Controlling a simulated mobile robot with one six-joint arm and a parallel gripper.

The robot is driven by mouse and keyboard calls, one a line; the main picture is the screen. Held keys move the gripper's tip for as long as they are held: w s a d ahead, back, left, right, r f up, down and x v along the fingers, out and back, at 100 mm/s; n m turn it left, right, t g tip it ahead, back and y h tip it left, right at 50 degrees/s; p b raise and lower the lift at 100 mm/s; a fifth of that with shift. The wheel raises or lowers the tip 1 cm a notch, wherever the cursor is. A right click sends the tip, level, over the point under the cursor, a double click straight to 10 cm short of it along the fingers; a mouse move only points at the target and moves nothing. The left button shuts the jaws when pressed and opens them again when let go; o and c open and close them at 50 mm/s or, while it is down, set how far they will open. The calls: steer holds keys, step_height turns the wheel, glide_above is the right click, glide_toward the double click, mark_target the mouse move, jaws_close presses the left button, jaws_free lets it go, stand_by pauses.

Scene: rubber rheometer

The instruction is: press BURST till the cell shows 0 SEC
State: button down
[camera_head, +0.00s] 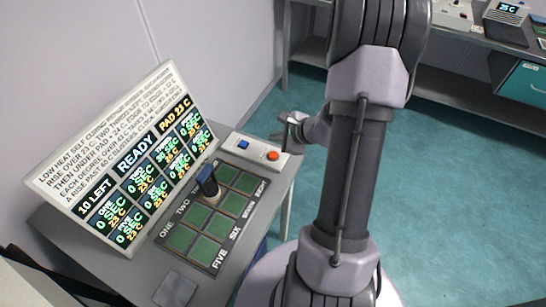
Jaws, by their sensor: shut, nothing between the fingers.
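A pale control box (240,152) on the bench carries a blue button (243,144) and an orange-red button (273,155). I cannot read which is BURST. A tilted screen (122,158) at left reads READY, 10 LEFT and PAD 23 C above a grid of cells. Several cells read 0 SEC; one in the upper row seems to read about 36 SEC, but the small digits are unclear. My gripper (287,122) is shut and empty, past the far side of the box near the orange-red button in the picture. Its height above the bench is unclear.
A board of green pads (183,238), labelled by number words, lies before the screen. A dark-handled stamp (208,183) stands on it. A grey square plate (175,289) lies nearer.

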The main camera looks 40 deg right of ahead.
steer(key=b, duration=0.3)
glide_above(275, 156)
step_height(275, 156, down, 5)
steer(key=shift+s+r, duration=0.1)
steer(key=shift+r, duration=0.1)
steer(key=shift+f+b, duration=0.35)
steer(key=shift+b, duration=0.2)
stand_by(1.1)
steer(key=shift+f+b, duration=0.4)
steer(key=shift+b, duration=0.3)
steer(key=shift+f+b, duration=0.65)
steer(key=shift+b, duration=0.15)
stand_by(0.8)
steer(key=shift+r, duration=0.15)
steer(key=shift+r+p, duration=0.6)
steer(key=shift+r, duration=0.3)
